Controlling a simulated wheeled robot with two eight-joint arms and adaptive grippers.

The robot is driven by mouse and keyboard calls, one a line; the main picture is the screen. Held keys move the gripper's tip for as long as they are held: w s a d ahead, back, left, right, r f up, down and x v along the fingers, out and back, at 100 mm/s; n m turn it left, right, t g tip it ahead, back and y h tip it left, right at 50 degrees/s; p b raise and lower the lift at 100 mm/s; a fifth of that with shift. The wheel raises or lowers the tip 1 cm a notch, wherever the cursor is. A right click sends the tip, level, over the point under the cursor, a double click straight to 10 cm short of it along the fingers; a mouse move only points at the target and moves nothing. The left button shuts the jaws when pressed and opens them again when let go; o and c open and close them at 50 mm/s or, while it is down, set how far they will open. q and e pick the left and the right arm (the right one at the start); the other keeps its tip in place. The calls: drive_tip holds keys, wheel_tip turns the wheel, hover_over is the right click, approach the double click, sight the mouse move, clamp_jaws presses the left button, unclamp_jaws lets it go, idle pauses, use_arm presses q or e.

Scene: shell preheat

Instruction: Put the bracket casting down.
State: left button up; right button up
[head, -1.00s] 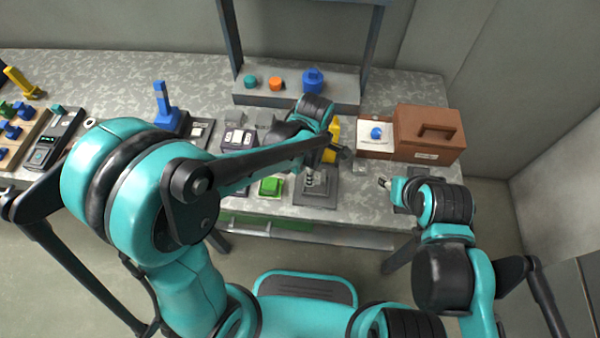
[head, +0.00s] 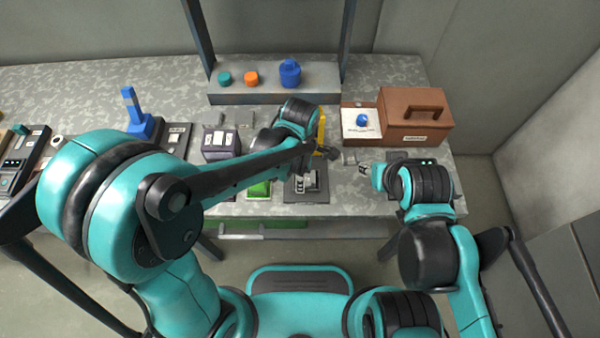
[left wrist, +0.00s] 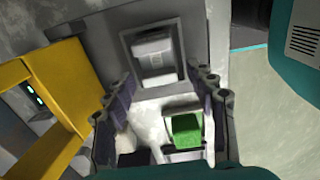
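A grey metal part (head: 308,181), which looks like the bracket casting, sits on a dark square plate (head: 292,195) near the table's front edge. In the left wrist view a grey part (left wrist: 154,54) shows on the plate, beyond the fingertips and apart from them. My left gripper (left wrist: 165,105) has its two fingers wide apart with nothing gripped between them.
A green block (head: 258,189) lies left of the plate; it also shows in the left wrist view (left wrist: 186,131). A yellow piece (head: 321,130) stands close to my left wrist. A brown box (head: 415,118) and a raised shelf (head: 270,94) stand behind.

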use_arm(q)
drive_tip(key=shift+r+p, duration=0.3)
wheel_tip(320, 180, up, 12)
drive_tip(key=p, duration=0.5)
drive_tip(key=s+a+r+m+t, duration=0.2)
drive_tip(key=a+m+t, duration=0.1)
drive_tip(key=a+m, duration=0.6)
drive_tip(key=s+a+r+m+t, duration=0.3)
drive_tip(key=a+m+t, duration=0.1)
drive_tip(key=a+m, duration=0.4)
drive_tip(key=shift+a+m, duration=0.4)
drive_tip(key=shift+m, duration=0.1)
use_arm(e)
wheel_tip(320, 180, up, 5)
use_arm(q)
drive_tip(key=shift+s, duration=0.1)
use_arm(e)
drive_tip(key=shift+c, duration=0.3)
